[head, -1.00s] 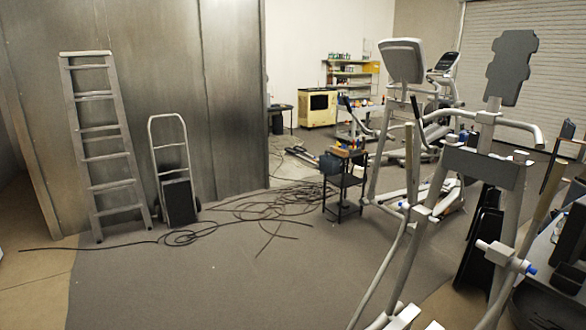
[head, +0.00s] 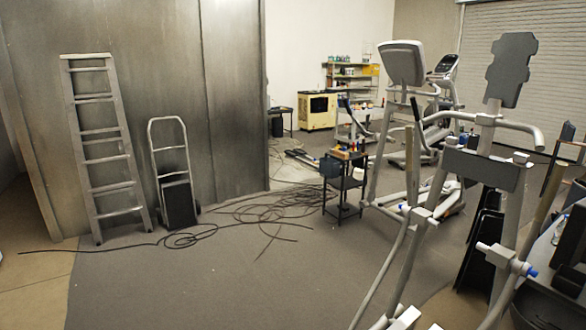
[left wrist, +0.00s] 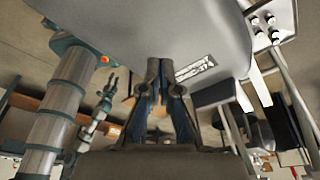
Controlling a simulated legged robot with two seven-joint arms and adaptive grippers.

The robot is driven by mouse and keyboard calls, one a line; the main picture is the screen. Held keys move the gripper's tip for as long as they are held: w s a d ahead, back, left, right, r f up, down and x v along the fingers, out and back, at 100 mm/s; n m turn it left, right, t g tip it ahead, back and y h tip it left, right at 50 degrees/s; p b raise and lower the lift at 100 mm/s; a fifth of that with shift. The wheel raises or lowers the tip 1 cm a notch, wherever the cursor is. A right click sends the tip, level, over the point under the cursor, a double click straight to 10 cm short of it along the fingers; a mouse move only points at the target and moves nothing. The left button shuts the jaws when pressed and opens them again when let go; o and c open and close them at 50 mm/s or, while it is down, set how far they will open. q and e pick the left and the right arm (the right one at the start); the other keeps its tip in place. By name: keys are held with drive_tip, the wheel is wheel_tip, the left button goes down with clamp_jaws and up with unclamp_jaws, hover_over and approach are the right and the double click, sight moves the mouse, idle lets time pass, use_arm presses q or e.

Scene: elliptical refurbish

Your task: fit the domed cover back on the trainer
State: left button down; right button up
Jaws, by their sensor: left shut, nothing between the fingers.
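The near trainer (head: 488,165) stands at the right of the head view, with a bare dark grey plate (head: 511,68) on top of its mast. No separate domed cover can be picked out in the head view. In the left wrist view a large smooth grey curved shell (left wrist: 120,22) with a label fills the top; I cannot tell whether it is the domed cover. My left gripper (left wrist: 160,66) is shut and empty below it; contact is unclear. A small claw-like end (left wrist: 107,88), probably my right gripper, shows at the left; its opening is unclear.
A second trainer (head: 402,64) and a small black cart (head: 345,185) stand beyond the near trainer. Cables (head: 265,212) lie on the floor. A ladder (head: 103,150) and a hand truck (head: 175,175) lean at the left wall.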

use_arm(q)
drive_tip(key=shift+f+b, duration=0.6)
drive_tip(key=shift+f, duration=1.4)
use_arm(e)
drive_tip(key=shift+s+f, duration=0.15)
drive_tip(key=shift+f, duration=0.55)
use_arm(q)
drive_tip(key=shift+f, duration=0.1)
drive_tip(key=shift+s+f, duration=0.1)
drive_tip(key=shift+s, duration=0.05)
use_arm(e)
drive_tip(key=shift+w+r, duration=1.45)
drive_tip(key=shift+w, duration=0.75)
use_arm(q)
drive_tip(key=shift+r+p, duration=0.7)
drive_tip(key=shift+r, duration=0.1)
drive_tip(key=shift+r+p, duration=0.55)
wheel_tip(320, 180, up, 2)
drive_tip(key=shift+p, duration=0.95)
drive_tip(key=shift+r+p, duration=1.3)
drive_tip(key=shift+p, duration=0.05)
use_arm(e)
drive_tip(key=s+d+r, duration=0.1)
drive_tip(key=s+r, duration=0.1)
drive_tip(key=s, duration=0.6)
drive_tip(key=shift+s, duration=0.15)
